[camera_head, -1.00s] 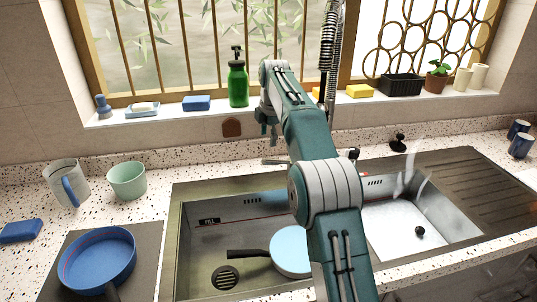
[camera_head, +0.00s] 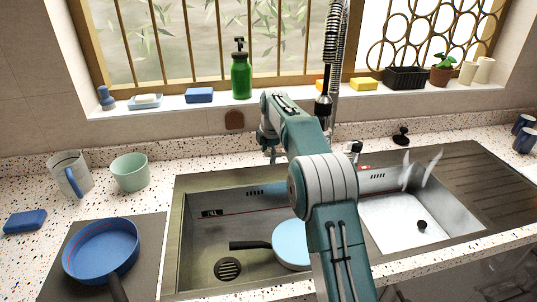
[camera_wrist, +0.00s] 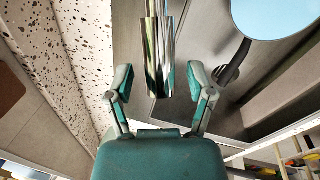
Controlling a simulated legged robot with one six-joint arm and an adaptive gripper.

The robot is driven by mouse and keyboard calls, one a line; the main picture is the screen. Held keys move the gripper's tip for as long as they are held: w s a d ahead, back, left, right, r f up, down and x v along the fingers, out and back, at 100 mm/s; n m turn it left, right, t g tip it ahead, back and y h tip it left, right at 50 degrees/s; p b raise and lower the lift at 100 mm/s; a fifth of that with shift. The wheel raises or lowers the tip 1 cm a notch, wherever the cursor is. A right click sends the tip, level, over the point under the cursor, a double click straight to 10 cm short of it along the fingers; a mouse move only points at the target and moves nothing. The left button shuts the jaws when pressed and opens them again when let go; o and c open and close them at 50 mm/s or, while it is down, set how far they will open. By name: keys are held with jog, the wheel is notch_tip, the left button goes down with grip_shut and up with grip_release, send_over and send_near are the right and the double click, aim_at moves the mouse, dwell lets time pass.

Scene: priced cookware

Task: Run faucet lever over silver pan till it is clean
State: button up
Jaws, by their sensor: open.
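The pan (camera_head: 291,244) lies in the left sink basin, its round surface pale blue and its dark handle pointing left. My arm hides its right side. It also shows in the wrist view (camera_wrist: 272,14) at the upper right. In the wrist view, a shiny chrome cylinder (camera_wrist: 160,58), seemingly part of the faucet, runs down between the fingers of my open gripper (camera_wrist: 160,84). Neither finger clearly touches it. In the head view my gripper (camera_head: 268,146) is above the sink's back edge, partly hidden by my arm. The faucet's black spray head and coil (camera_head: 323,105) hang behind my arm.
A blue pan (camera_head: 100,250) sits on a grey mat at the left. A green bottle (camera_head: 241,76) and sponges line the sill. The right basin (camera_head: 400,222) holds no dishes that I see.

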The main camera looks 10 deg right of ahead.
jog(key=shift+a, duration=0.1)
jog(key=shift+c, duration=1.2)
grip_shut()
jog(key=shift+w+a+m+h, duration=0.15)
jog(key=shift+w+m+h, duration=0.05)
jog(key=shift+w+m, duration=0.8)
jog(key=shift+w+a+m+h, duration=0.1)
jog(key=shift+w+m+h, duration=0.1)
jog(key=shift+w+m, duration=0.8)
jog(key=shift+s, duration=0.1)
jog(key=shift+o, duration=1.2)
grip_release()
jog(key=shift+d+f, duration=0.1)
